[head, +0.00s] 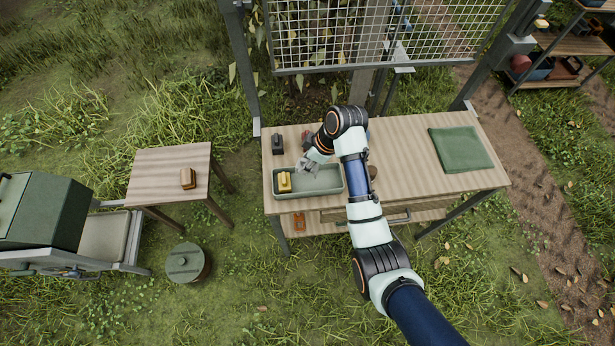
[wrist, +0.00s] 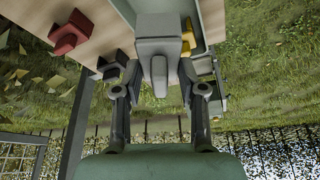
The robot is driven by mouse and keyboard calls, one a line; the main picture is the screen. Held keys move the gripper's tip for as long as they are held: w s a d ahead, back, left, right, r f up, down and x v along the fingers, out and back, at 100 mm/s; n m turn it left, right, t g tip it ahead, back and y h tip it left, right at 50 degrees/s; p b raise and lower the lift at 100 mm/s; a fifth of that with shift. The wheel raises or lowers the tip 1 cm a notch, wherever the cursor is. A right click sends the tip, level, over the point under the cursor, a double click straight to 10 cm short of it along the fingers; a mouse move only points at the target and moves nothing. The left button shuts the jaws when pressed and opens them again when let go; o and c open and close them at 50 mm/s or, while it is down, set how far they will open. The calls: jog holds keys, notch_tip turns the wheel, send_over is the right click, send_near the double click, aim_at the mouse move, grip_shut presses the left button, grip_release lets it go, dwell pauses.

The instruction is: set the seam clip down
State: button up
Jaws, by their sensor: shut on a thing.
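My gripper (wrist: 158,82) is shut on a grey block-like piece, the seam clip (wrist: 158,45), held between its two fingers. In the head view my gripper (head: 308,168) is over the green tray (head: 325,192) on the wooden bench, and the grey piece in it is small and hard to make out. The tray also shows behind the clip in the wrist view (wrist: 211,18). Whether the clip touches the tray floor cannot be told. A yellow piece (head: 284,182) lies in the tray's left end; it also shows in the wrist view (wrist: 187,34).
A dark piece (head: 277,144) stands on the bench (head: 405,150) behind the tray. A red piece (wrist: 70,32) is near it. A folded green cloth (head: 461,149) lies at the right. A wire mesh panel (head: 390,32) rises behind. The bench between arm and cloth is clear.

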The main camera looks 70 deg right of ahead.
aim_at(317, 167)
notch_tip(317, 167, down, 9)
jog(key=shift+r+b, duration=0.2)
jog(key=shift+b, duration=0.45)
jog(key=shift+f, duration=0.25)
jog(key=o, duration=1)
jog(key=shift+r, duration=0.1)
jog(key=p+v, duration=0.2)
jog(key=v, duration=1)
jog(key=shift+r, duration=0.15)
